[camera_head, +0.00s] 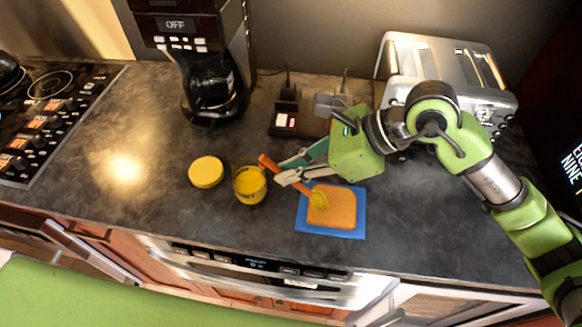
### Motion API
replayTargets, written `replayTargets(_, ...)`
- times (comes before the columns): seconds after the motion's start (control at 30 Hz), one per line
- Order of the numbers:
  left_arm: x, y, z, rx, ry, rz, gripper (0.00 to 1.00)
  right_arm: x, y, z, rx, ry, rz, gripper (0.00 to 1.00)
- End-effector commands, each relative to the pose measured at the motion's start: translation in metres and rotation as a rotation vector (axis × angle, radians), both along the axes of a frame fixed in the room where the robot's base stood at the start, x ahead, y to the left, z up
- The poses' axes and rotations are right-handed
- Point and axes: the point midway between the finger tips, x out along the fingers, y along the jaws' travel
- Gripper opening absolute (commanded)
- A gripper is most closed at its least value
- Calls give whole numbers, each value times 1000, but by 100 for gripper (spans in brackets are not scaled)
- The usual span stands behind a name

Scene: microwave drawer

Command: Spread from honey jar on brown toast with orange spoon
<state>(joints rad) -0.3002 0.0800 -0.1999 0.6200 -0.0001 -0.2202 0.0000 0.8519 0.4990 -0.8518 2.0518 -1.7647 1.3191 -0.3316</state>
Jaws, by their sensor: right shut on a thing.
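The honey jar (250,185) is a glass jar with yellow contents, standing open on the dark counter. Its yellow lid (206,171) lies on the counter to the left of it. The brown toast (335,208) lies on a blue board (301,214) to the right of the jar. My right gripper (281,172) is shut on the orange spoon (268,163), whose yellow-coated head (318,200) is over the left part of the toast. I cannot tell whether the head touches the toast. My left gripper is not in view.
A coffee maker (208,62) stands at the back left and a silver toaster (445,62) at the back right. A small dark device (298,122) sits behind the gripper. A stove (50,112) is at far left. The counter in front of the lid is clear.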

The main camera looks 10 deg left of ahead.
Motion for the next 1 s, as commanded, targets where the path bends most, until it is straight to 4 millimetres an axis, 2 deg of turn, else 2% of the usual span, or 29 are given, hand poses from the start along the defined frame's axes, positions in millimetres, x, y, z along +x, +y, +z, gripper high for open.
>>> replayTargets(1.0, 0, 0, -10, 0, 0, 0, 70, 0, 0, -9, 0, 0, 0, 0)
